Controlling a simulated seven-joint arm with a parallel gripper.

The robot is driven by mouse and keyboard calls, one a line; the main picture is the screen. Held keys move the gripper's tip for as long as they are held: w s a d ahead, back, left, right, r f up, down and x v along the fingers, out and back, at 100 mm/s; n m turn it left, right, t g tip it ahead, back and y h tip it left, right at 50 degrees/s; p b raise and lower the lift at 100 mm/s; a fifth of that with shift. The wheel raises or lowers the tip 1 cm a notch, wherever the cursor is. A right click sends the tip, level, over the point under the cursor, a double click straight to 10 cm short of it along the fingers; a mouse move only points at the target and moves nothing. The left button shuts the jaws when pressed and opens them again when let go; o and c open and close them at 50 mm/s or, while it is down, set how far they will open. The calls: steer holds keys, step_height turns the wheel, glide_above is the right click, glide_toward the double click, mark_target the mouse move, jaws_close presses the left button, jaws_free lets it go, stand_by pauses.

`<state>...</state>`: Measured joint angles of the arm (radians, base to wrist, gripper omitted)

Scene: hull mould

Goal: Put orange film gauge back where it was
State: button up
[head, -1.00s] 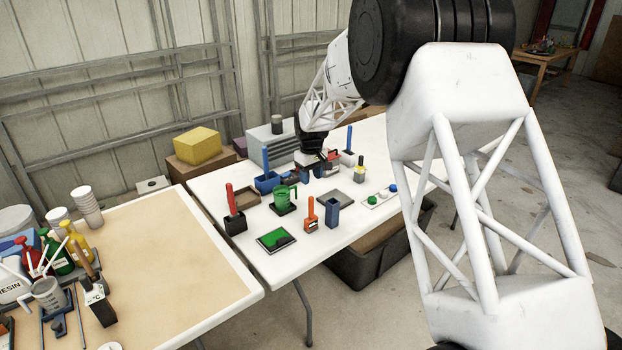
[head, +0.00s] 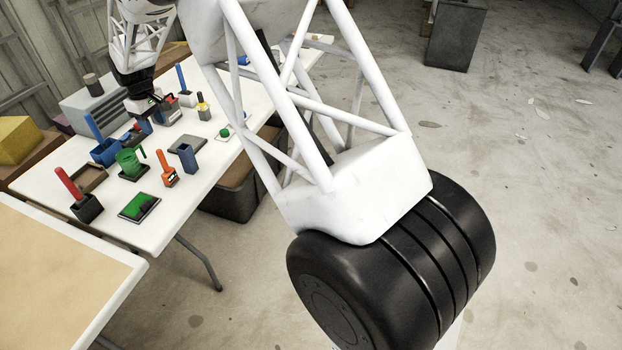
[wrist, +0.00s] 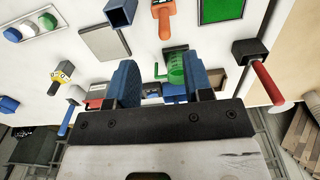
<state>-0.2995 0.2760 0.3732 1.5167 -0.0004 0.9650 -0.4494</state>
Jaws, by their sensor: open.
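The orange film gauge (head: 167,168) appears to be the orange-handled tool with a dark marking on its lower body. It stands on the white table near the front edge, left of a blue square holder (head: 188,159). In the wrist view the orange gauge (wrist: 163,18) is at the top centre, beyond my fingertips and apart from them. My gripper (head: 147,108) is over the far part of the table. The wrist view shows its two blue fingers (wrist: 160,82) spread apart with nothing held between them; the green mug shows past the gap.
Around the gauge are a green pad (head: 139,207), a green mug (head: 129,162), a grey plate (head: 184,143) and a black holder (head: 89,209) with a red handle. A blue bin (head: 105,152) and other items crowd the table near my gripper.

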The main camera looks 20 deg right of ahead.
steer(key=s+d+r+m, duration=0.1)
steer(key=s+d+r, duration=0.45)
steer(key=s, duration=0.25)
steer(key=s+d+r+m+t, duration=0.1)
steer(key=s+d+r+m, duration=0.1)
steer(key=s+d+r, duration=0.5)
steer(key=s+d+r+m, duration=0.1)
steer(key=s+d+r, duration=0.3)
steer(key=s, duration=0.5)
steer(key=s+d+f+m, duration=0.1)
steer(key=s+d, duration=0.2)
steer(key=s, duration=0.7)
steer(key=s+d+f+m+t, duration=0.1)
steer(key=s+d+m, duration=0.1)
steer(key=s, duration=0.8)
steer(key=s+d+m, duration=0.1)
steer(key=s+d, duration=0.4)
steer(key=s, duration=0.5)
steer(key=shift+s+f+m, duration=0.35)
steer(key=shift+f+m, duration=0.05)
